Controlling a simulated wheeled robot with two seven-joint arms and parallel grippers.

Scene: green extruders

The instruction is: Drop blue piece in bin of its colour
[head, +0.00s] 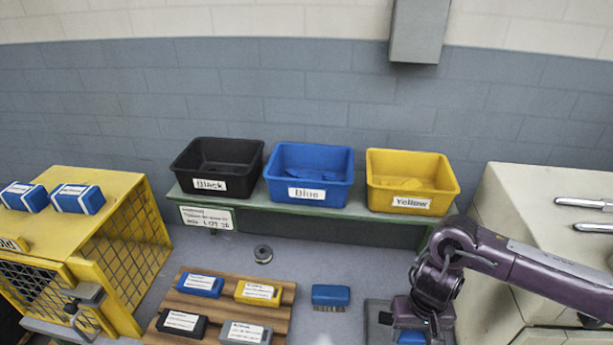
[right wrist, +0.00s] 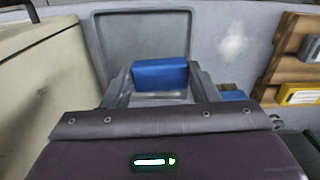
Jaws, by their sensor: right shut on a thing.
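My right gripper (head: 411,322) is low at the front right, pointing down, over a grey tray (head: 375,312). It is shut on a blue piece (right wrist: 160,73), which sits between the two fingers in the right wrist view. Part of the blue piece also shows at the bottom edge of the head view (head: 411,338). I cannot tell whether it touches the tray. The blue bin (head: 309,193), labelled Blue, stands on the green shelf between the black bin (head: 210,184) and the yellow bin (head: 411,203). My left gripper is not in view.
A wooden rack (head: 222,308) holds blue, yellow, black and grey labelled blocks. A blue brush (head: 331,295) lies right of it. A yellow cage (head: 100,245) stands left, a beige cabinet (head: 545,205) right.

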